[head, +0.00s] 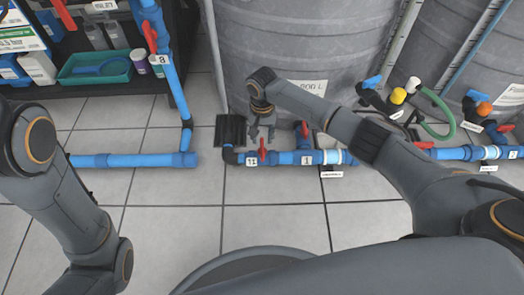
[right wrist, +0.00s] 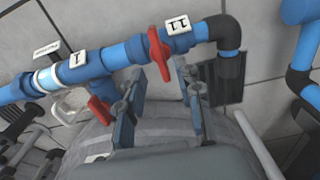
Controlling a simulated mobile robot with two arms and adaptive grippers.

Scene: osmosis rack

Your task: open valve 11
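Valve 11 has a red handle (head: 262,149) on a horizontal blue pipe, beside a white tag reading 11 (head: 251,160). In the right wrist view the red handle (right wrist: 159,52) lies across the pipe, with its 11 tag (right wrist: 177,27) to the right. My right gripper (head: 262,134) is open at the tank side of the pipe. In the right wrist view its fingers (right wrist: 149,72) are apart, with the handle's lower end near the gap between the tips. I cannot tell whether they touch it. My left arm shows at the left, but its gripper is out of view.
The valve tagged 1 (head: 306,160) has a red handle (head: 304,130) close to the right. A grey tank (head: 290,50) stands behind the pipe. Another blue pipe (head: 130,160) with an upright section is at left. Tiled floor in front is clear.

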